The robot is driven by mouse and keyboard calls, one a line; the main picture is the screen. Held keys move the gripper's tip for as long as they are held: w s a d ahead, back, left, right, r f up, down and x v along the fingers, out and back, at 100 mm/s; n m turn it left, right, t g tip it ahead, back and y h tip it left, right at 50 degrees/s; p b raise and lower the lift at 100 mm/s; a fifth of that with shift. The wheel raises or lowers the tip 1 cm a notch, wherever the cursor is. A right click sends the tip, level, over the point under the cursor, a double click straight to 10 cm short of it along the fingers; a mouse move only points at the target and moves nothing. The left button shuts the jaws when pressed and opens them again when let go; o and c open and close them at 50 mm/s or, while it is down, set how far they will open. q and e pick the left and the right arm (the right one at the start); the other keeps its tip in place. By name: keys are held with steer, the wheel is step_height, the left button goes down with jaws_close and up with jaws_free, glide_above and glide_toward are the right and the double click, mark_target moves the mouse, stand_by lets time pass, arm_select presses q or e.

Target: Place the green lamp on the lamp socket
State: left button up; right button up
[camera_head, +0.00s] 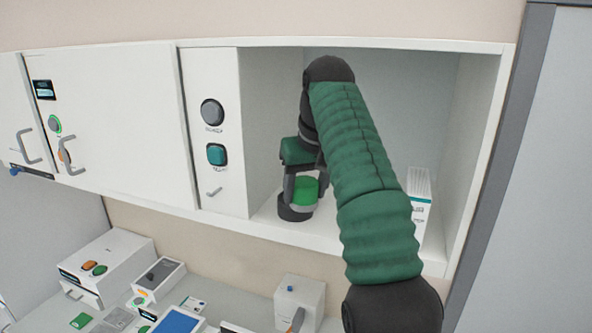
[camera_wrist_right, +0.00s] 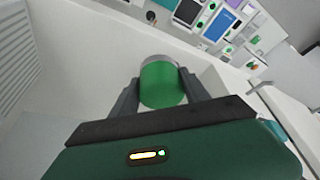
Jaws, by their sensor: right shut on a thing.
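The green lamp (camera_head: 306,190) is a short green cylinder with a grey band. It stands upright over a dark round base, the lamp socket (camera_head: 295,212), at the left front of the open cabinet shelf. I cannot tell whether the lamp is seated in the socket or just above it. My right gripper (camera_head: 303,188) reaches down from above and is shut on the lamp, one finger on each side. The lamp also shows between the two fingers in the right wrist view (camera_wrist_right: 162,84). My left gripper is not in view.
The open cabinet has a left wall, a right wall and a front shelf edge (camera_head: 340,240). A white box (camera_head: 419,190) stands on the shelf at right, behind my arm. A panel with a knob (camera_head: 212,112) is left of the opening. Several boxes and devices cover the counter below.

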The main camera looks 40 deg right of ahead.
mark_target(297, 183)
steer(key=w+p, duration=0.1)
steer(key=w+d+p, duration=0.1)
steer(key=w, duration=0.1)
steer(key=w+d+r+p, duration=0.1)
steer(key=shift+w+p, duration=0.25)
steer(key=shift+p, duration=0.1)
steer(key=shift+x, duration=1.4)
steer(key=shift+s, duration=0.1)
steer(key=o, duration=1.1)
steer(key=shift+f, duration=0.1)
steer(key=o, duration=0.4)
